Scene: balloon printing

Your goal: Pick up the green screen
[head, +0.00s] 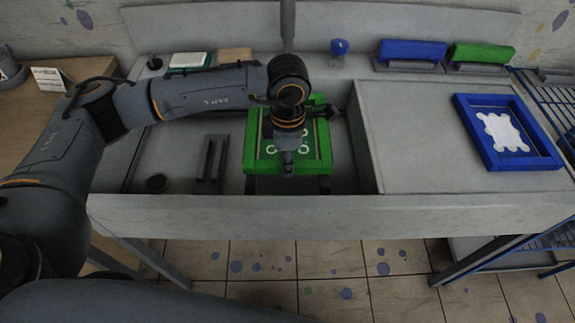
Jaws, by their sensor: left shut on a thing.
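The arm and wrist hide the screen's back and centre. I cannot tell whether the screen is raised off the surface under it. My right gripper is not in view.
A blue screen (549,162) with a white shape lies on the raised right part of the bench. Blue (412,50) and green (482,54) blocks stand at the back right. A blue wire rack (555,100) borders the right end.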

